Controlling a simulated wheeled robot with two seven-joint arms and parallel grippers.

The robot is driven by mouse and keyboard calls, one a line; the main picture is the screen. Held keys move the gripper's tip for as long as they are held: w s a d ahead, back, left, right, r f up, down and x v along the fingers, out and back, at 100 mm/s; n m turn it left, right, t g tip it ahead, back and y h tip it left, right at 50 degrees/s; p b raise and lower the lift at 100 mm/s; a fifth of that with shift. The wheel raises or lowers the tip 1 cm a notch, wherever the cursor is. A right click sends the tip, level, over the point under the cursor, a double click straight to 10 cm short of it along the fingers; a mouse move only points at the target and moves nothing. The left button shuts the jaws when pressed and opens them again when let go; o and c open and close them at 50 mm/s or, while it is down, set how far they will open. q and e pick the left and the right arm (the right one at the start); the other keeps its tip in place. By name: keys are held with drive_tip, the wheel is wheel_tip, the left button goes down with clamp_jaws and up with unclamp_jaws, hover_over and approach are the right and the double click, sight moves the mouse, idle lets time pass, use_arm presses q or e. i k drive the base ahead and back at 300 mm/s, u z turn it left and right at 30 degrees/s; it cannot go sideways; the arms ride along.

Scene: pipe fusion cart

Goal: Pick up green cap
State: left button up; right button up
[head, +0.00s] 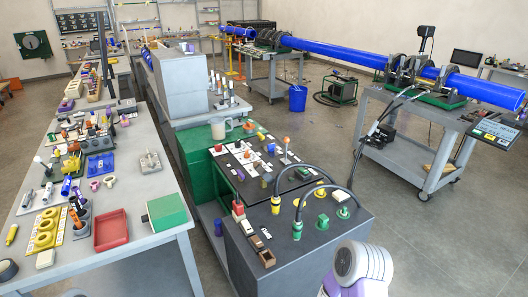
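A small green cap-like piece (323,220) stands on the dark top of the cart (325,254), right of centre. The view does not make clear which of the two is the green cap. Both stand clear of my arms. A white, ribbed link of my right arm shows at the bottom right, in front of the cart. Neither gripper's fingers show.
Small blocks (261,251) line the cart's left edge. A cluttered grey table (146,204) holds a red tray (111,230) and a green-and-white box (167,212). Open floor lies to the right.

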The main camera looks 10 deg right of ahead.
sight(322, 219)
drive_tip(key=k, duration=0.5)
drive_tip(key=z, duration=2.15)
drive_tip(key=i, duration=1.4)
drive_tip(key=u, duration=0.75)
